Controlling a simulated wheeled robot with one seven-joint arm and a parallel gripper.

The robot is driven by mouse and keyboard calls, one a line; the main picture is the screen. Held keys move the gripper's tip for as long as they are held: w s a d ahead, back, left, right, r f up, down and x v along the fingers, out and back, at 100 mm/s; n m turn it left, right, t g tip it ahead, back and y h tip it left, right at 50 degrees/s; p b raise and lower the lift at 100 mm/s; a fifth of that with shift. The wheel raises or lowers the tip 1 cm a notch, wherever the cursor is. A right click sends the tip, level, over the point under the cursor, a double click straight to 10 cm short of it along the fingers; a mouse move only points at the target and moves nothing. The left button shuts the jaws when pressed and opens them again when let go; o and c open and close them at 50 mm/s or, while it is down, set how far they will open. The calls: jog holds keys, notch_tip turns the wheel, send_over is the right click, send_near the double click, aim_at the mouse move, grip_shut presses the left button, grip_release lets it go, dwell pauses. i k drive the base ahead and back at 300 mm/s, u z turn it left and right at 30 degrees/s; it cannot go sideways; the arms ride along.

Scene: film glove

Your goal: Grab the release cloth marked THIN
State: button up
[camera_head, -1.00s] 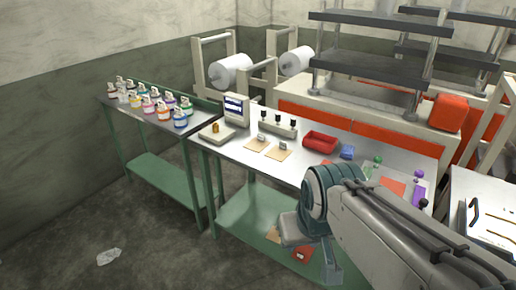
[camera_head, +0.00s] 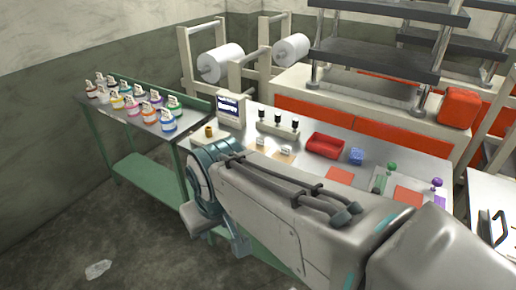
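Two small tan sheets lie on the steel table, a left sheet (camera_head: 256,149) and a right sheet (camera_head: 284,159), each with a small pale tag standing at it. The tags are too small to read, so I cannot tell which one is marked THIN. My arm covers the front part of this area. My gripper (camera_head: 218,232) hangs at the arm's end, low in front of the table's front edge and left of the sheets, apart from them. Its fingers are too unclear to show whether it is open or shut.
A red tray (camera_head: 325,146), a blue block (camera_head: 356,156), a scale (camera_head: 207,136) and a display box (camera_head: 231,108) stand on the table. Several paint jars (camera_head: 150,112) fill the green-framed side table at left. Crumpled paper (camera_head: 98,269) lies on the floor.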

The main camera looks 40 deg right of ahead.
aim_at(283, 155)
jog(key=z, duration=0.4)
jog(key=i, duration=0.9)
jog(key=z, duration=0.7)
